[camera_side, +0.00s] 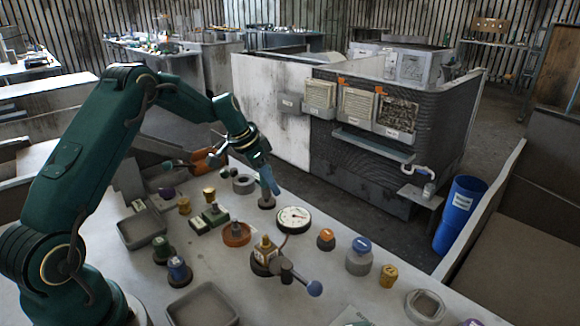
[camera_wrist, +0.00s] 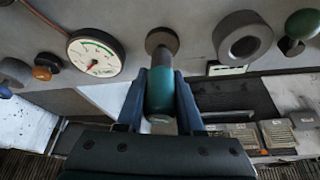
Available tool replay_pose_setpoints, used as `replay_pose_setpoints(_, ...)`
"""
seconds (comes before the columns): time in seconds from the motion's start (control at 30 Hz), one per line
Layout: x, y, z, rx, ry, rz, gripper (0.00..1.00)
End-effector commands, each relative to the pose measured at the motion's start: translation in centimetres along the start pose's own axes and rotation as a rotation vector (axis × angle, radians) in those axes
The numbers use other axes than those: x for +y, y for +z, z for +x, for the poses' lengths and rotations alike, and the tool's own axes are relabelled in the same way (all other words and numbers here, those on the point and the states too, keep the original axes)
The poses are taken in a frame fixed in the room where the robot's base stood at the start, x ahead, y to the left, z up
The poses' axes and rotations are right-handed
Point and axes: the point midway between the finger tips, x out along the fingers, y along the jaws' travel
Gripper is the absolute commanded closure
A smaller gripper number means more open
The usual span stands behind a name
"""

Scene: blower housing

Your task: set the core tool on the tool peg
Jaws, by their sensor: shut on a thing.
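My gripper (camera_side: 272,187) points down at the far edge of the table, beside the white gauge. In the wrist view my gripper (camera_wrist: 160,82) has its two blue fingers closed on the sides of the core tool (camera_wrist: 160,95), which has a rounded teal body. The tool's far end lines up with the dark tool peg, whose round base (camera_wrist: 156,36) shows just beyond it. In the side view the peg's dark base (camera_side: 267,204) is directly under the fingertips. The fingers hide most of the tool there. I cannot tell whether the tool is fully seated.
The dial gauge (camera_side: 293,219) stands close to the right of the peg, and a grey ring (camera_side: 243,185) lies close to its left. An orange dish (camera_side: 237,235) and several knobbed parts stand nearer. A grey tray (camera_side: 142,229) lies at the left.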

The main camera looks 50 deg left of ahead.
Motion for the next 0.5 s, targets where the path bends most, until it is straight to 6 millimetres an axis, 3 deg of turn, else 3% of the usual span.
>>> replay_pose_setpoints(0.5, 0.04, 0.43, 0.94, -0.001, 0.001, 0.000, 1.00)
